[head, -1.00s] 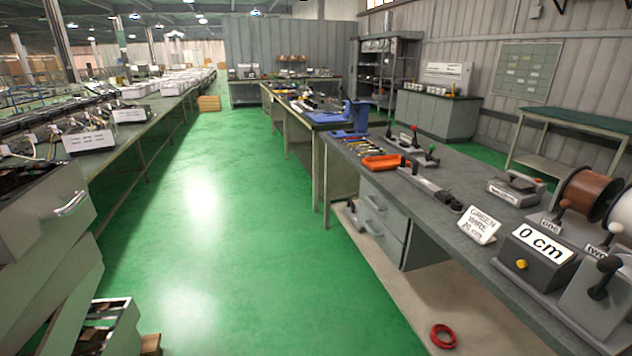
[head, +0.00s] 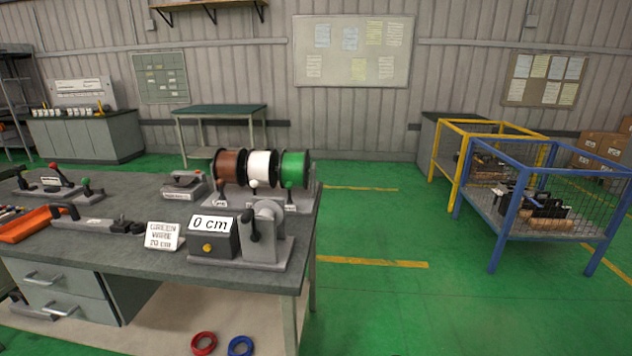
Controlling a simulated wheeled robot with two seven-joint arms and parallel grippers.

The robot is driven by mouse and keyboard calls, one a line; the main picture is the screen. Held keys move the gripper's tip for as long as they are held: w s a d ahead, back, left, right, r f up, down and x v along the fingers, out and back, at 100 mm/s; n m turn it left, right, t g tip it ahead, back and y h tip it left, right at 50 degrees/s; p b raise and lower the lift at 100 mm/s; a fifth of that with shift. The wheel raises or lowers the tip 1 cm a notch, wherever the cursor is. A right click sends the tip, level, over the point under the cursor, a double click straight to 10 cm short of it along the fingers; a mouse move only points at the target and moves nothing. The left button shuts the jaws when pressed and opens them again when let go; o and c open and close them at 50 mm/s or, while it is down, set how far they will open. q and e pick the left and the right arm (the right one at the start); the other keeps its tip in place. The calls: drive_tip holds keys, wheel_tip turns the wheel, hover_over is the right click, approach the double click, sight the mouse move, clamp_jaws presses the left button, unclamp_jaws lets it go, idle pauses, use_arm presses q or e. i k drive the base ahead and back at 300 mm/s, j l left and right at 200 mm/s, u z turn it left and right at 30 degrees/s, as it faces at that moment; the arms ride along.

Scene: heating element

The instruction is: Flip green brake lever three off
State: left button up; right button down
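The green wire spool (head: 295,168) stands at the right end of a row of spools on the workbench, right of the white spool (head: 262,165) and brown spool (head: 230,166). A brake lever with a green knob (head: 289,184) stands in front of the green spool, partly behind the grey crank unit (head: 265,236). Its exact tilt is too small to tell. A white-knobbed lever (head: 253,184) and a brown-knobbed lever (head: 221,186) stand in front of the other two spools. Neither of my grippers is in view.
The bench (head: 120,237) also holds a "0 cm" counter box (head: 209,226), a "GREEN WIRE 70 cm" sign (head: 165,236) and other hand tools. Green floor (head: 400,310) right of the bench is clear up to a blue cage (head: 540,205).

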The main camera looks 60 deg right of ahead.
sight(290, 184)
drive_tip(key=l+z, duration=0.15)
drive_tip(key=z, duration=1.5)
drive_tip(key=i+j, duration=0.05)
